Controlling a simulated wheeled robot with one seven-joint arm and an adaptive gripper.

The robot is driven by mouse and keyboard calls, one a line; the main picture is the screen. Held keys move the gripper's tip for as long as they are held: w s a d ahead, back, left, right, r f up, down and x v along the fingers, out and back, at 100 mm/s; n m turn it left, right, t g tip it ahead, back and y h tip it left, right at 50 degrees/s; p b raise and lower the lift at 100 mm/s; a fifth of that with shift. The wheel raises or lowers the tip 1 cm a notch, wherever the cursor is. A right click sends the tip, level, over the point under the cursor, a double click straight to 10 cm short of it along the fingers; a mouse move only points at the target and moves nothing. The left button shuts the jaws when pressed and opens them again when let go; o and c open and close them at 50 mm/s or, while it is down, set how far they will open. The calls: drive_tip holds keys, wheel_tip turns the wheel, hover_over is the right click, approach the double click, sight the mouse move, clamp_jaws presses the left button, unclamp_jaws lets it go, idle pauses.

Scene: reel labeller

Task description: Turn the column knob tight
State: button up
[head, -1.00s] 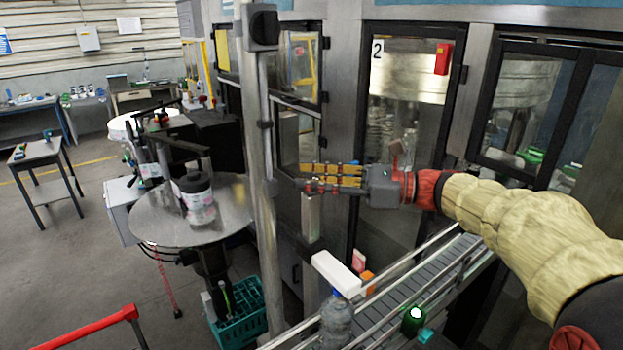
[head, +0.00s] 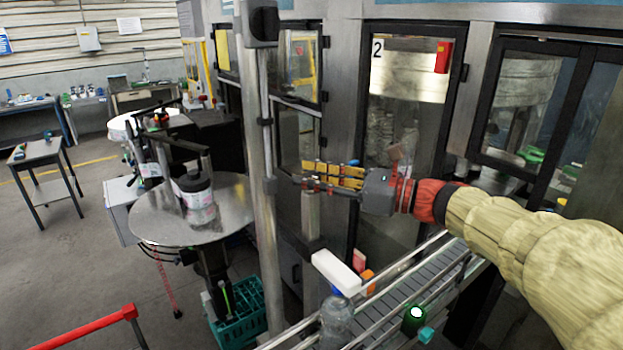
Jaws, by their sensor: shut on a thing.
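My gripper (head: 303,177), with yellow and dark fingers, reaches in from the right and points left. Its fingertips are closed together just right of the tall metal column (head: 262,200), at the top of a short grey post (head: 311,217). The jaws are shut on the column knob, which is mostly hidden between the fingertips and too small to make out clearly. How far the knob is turned cannot be seen.
A round steel table (head: 150,222) with a label reel (head: 197,200) stands left of the column. A conveyor (head: 420,290) with a clear bottle (head: 336,322) runs below my arm. Glazed machine doors (head: 405,130) stand close behind. A teal crate (head: 237,315) sits on the floor.

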drive_tip(key=m+t+h+b, duration=0.1)
drive_tip(key=t, duration=0.1)
drive_tip(key=m+t+h+b, duration=0.2)
drive_tip(key=shift+s+a+f+m+t, duration=0.15)
drive_tip(key=shift+m+t, duration=0.15)
drive_tip(key=shift+t, duration=0.1)
drive_tip(key=m+t+h+b, duration=0.2)
drive_tip(key=h+b, duration=0.1)
drive_tip(key=b, duration=0.2)
drive_tip(key=shift+f+m+t+h, duration=0.1)
drive_tip(key=shift+m+t+h, duration=0.2)
drive_tip(key=shift+m, duration=0.1)
drive_tip(key=m+t+h+b, duration=0.1)
drive_tip(key=m+h+b, duration=0.1)
drive_tip(key=b, duration=0.3)
drive_tip(key=m+t+h+b, duration=0.1)
drive_tip(key=m+h+b, duration=0.1)
drive_tip(key=h+b, duration=0.3)
drive_tip(key=shift+m+t+b, duration=0.3)
drive_tip(key=shift+m+b, duration=0.1)
drive_tip(key=shift+b, duration=0.4)
drive_tip(key=m+h+b, duration=0.1)
drive_tip(key=h+b, duration=0.1)
drive_tip(key=shift+m+h, duration=0.3)
drive_tip(key=shift+r+m+h+b, duration=0.3)
drive_tip(key=shift+m+h+b, duration=0.5)
drive_tip(key=shift+h, duration=0.3)
drive_tip(key=o, duration=1.2)
drive_tip(key=shift+c, duration=0.2)
